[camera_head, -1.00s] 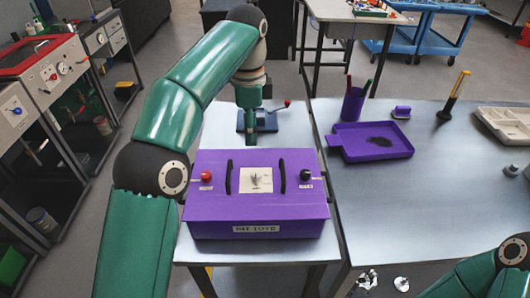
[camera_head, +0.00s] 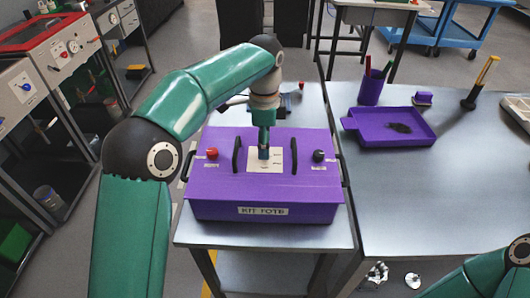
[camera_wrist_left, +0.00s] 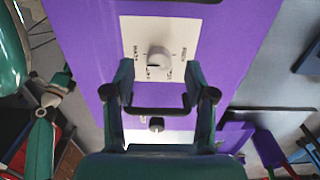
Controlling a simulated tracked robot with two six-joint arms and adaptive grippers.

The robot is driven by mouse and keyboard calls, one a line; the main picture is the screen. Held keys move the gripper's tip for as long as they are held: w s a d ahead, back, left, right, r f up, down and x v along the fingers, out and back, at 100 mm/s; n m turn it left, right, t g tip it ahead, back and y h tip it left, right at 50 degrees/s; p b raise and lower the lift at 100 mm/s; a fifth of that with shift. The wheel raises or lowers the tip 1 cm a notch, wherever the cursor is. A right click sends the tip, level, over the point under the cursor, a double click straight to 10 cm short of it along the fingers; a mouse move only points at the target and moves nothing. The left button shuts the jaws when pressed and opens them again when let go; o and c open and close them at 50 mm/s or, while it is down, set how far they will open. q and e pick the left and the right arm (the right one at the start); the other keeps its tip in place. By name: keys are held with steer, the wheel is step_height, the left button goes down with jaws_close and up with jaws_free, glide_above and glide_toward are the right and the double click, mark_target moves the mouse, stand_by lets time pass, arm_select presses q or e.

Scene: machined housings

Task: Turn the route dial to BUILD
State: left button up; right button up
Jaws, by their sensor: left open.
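The purple box (camera_head: 222,185) labelled KIT TOTE stands on the metal table. A white plate (camera_head: 253,166) lies on its top between two dark handles. My left gripper (camera_head: 264,153) points down over this plate and hides the dial in the head view. In the left wrist view the grey round dial (camera_wrist_left: 158,59) sits on the plate (camera_wrist_left: 136,28) with small lettering around it. There, my left gripper (camera_wrist_left: 159,70) is open, with its fingertips on either side of the dial and apart from it. The lettering is too small to read surely. My right gripper is out of view.
A red knob (camera_head: 212,154) and a black knob (camera_head: 319,156) flank the handles (camera_head: 237,155) and (camera_head: 294,155). To the right are a purple tray (camera_head: 367,137), a purple cup (camera_head: 371,91) and a yellow-handled tool (camera_head: 487,72). The right table's front is clear.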

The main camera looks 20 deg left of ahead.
arm_select(q)
steer(key=shift+f, duration=1.2)
jaws_close()
